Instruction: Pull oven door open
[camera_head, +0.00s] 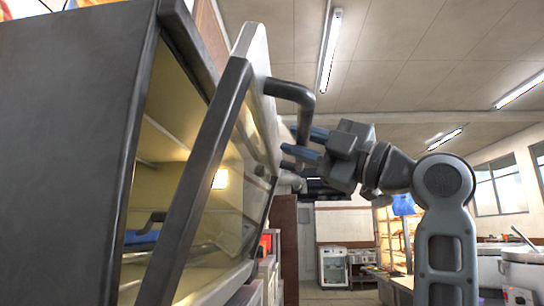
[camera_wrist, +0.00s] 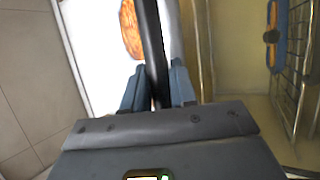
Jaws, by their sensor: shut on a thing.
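The oven (camera_head: 70,140) is a large grey box at the left of the head view, with a lit, yellowish inside. Its door (camera_head: 207,160) stands partly open, tilted, with a gap between it and the oven body. A dark bent bar handle (camera_head: 292,92) stands out from the door's outer face. My gripper (camera_head: 306,144), with blue fingers, is shut on the handle. In the wrist view, the dark handle (camera_wrist: 151,50) runs between the fingers of my gripper (camera_wrist: 158,92). The part of the handle inside the grip is partly hidden.
Wire racks (camera_wrist: 292,75) show in the wrist view, with a blue object (camera_wrist: 272,35) beside them. A blue item (camera_head: 142,238) lies inside the oven. White appliances (camera_head: 333,266) and metal pots (camera_head: 522,268) stand farther back. The room right of the door is open.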

